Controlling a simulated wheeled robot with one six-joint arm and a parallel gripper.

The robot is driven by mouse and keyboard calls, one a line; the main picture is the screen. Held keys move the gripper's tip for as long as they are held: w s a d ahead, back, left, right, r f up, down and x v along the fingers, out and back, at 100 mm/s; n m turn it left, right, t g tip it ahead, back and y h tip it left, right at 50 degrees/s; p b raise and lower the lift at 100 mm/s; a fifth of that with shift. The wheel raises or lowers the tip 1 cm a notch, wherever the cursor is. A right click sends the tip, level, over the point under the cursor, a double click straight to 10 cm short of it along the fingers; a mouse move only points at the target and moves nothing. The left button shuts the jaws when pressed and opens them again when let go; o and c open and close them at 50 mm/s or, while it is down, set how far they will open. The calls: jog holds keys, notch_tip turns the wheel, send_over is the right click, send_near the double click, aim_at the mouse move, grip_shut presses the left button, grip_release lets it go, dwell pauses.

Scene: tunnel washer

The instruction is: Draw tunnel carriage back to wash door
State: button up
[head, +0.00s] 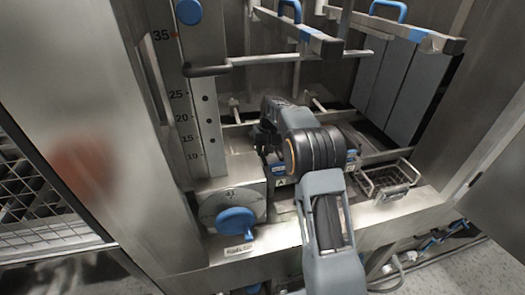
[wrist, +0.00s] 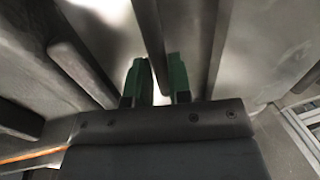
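My gripper (wrist: 160,78) has two green fingertips with a narrow gap between them in the wrist view. A dark bar (wrist: 148,30) runs down from the top edge into this gap; I cannot tell whether the fingers touch it. In the head view my wrist reaches into the steel bay, and its dark links hide the fingertips. A metal rack frame (head: 297,33) with blue handles (head: 388,10) stands across the upper part of the bay. I cannot tell for certain which part is the carriage. No wash door is clearly identifiable.
A scaled post (head: 200,95) rises left of my arm, above a dial with a blue knob (head: 235,222). A wire basket (head: 388,182) sits at right. Grey panels (head: 387,85) stand behind it. Steel walls close both sides. A mesh cage (head: 35,205) is at far left.

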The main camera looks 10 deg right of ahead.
grip_shut()
jog(key=a, duration=0.9)
jog(key=shift+a+p, duration=0.2)
jog(key=shift+p, duration=0.25)
jog(key=shift+o, duration=1.9)
grip_release()
jog(key=shift+a, duration=0.2)
jog(key=shift+o, duration=0.4)
jog(key=shift+d, duration=0.15)
notch_tip(320, 180, up, 14)
jog(key=d, duration=0.2)
jog(key=shift+d+f, duration=0.25)
jog(key=shift+d, duration=0.1)
